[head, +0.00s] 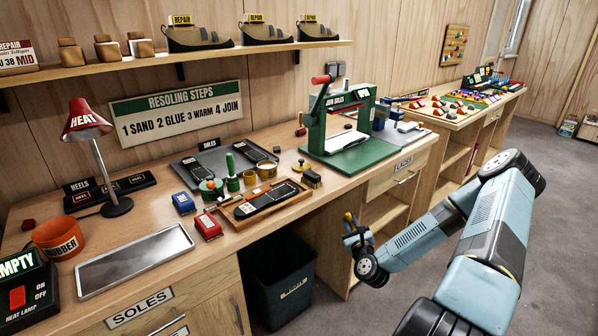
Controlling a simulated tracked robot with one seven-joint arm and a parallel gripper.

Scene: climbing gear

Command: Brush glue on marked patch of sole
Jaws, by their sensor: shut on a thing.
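A black sole (264,201) lies in a shallow wooden tray (240,219) near the bench's front edge. Its marked patch is too small to make out. Behind it stand a green pot (232,184), an upright green-handled tool (230,163) and a yellow tin (249,178). My gripper (350,226) is in front of the bench, right of the sole and well apart from it. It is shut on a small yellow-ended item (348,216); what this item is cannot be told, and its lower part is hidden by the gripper.
A green press (340,120) stands at the back right of the bench. A bare metal tray (135,262) and a heat lamp (98,160) are farther left.

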